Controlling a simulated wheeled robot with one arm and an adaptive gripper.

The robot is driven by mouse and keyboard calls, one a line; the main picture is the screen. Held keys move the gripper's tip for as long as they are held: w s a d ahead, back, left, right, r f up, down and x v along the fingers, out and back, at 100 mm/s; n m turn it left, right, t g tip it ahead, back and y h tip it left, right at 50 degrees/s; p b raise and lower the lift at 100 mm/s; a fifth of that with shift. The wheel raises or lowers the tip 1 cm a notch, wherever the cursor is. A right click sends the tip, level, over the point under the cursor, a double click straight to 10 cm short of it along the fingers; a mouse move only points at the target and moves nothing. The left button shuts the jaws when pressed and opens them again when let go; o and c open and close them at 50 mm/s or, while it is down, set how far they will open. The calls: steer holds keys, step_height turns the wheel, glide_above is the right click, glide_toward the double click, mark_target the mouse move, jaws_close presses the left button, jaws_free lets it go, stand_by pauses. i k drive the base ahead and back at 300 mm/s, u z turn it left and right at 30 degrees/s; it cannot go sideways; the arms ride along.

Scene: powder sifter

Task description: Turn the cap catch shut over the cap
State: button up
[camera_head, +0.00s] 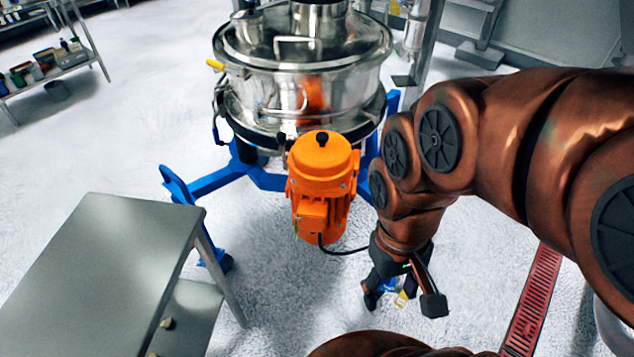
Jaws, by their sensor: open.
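The powder sifter (290,85) is a round, shiny steel drum with a lid, standing on a blue frame. A wide steel cylinder (320,18) rises from the lid. A small yellow-tipped lever (215,65) sticks out at the drum's left rim. I cannot tell whether it is the cap catch, and I cannot make out the cap for certain. My gripper (403,298) is open, pointing down at the lower right of the orange motor, well apart from the drum. A small yellow piece shows between its fingers; I cannot tell what it belongs to.
An orange motor (321,175) stands at the front of the sifter, with a black cable. A grey metal table (90,270) is at the lower left. A shelf with bottles is at the far left. A red floor grate (533,300) lies at the right. Open floor lies around the blue frame (215,182).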

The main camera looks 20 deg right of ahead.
mark_target(281, 136)
steer(key=z, duration=0.95)
steer(key=i, duration=0.45)
steer(key=u, duration=2.3)
